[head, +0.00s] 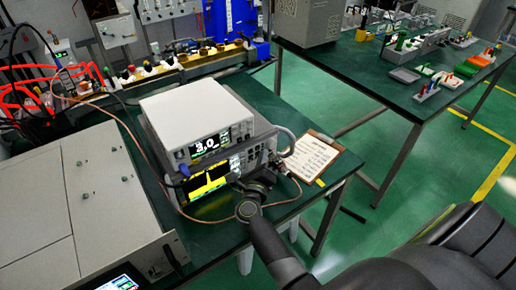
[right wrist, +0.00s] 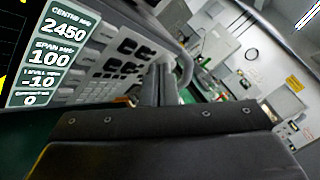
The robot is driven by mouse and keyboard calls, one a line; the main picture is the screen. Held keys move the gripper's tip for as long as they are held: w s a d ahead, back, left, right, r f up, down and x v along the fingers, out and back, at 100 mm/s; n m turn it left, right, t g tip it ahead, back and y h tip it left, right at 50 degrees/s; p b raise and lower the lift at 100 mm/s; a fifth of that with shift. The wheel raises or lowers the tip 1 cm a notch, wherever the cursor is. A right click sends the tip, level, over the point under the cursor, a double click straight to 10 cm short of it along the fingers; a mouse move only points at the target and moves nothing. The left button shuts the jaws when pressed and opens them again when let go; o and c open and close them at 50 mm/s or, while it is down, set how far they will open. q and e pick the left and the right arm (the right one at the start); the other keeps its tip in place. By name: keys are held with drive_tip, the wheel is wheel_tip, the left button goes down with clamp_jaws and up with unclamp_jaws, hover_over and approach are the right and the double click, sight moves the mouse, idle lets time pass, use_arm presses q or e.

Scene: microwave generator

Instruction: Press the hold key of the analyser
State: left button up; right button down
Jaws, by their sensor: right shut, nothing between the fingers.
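The analyser (head: 210,185) is the lower instrument of a stack on the green bench, with a yellow trace on its screen. In the right wrist view its screen edge (right wrist: 62,45) reads centre 2450, span 100, level -10. Its keys (right wrist: 128,58) sit in dark groups on the grey front panel; their labels are too small to read, so I cannot tell which is the hold key. My right gripper (head: 264,180) is shut and empty in front of the panel's right part. In the right wrist view its fingertips (right wrist: 159,72) are beside the keys; contact cannot be told.
A white-topped meter (head: 195,115) rests on the analyser. A clipboard (head: 315,155) lies to its right, and a grey cable (head: 288,142) loops beside it. A large grey cabinet (head: 75,190) stands at left. A copper-coloured cable (head: 150,160) runs in front.

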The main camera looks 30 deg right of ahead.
drive_tip(key=shift+w, duration=0.2)
idle(0.6)
drive_tip(key=shift+w, duration=0.25)
drive_tip(key=shift+w, duration=0.35)
idle(0.6)
drive_tip(key=shift+s, duration=0.8)
drive_tip(key=s+p, duration=0.1)
drive_tip(key=s, duration=0.4)
drive_tip(key=shift+d, duration=0.2)
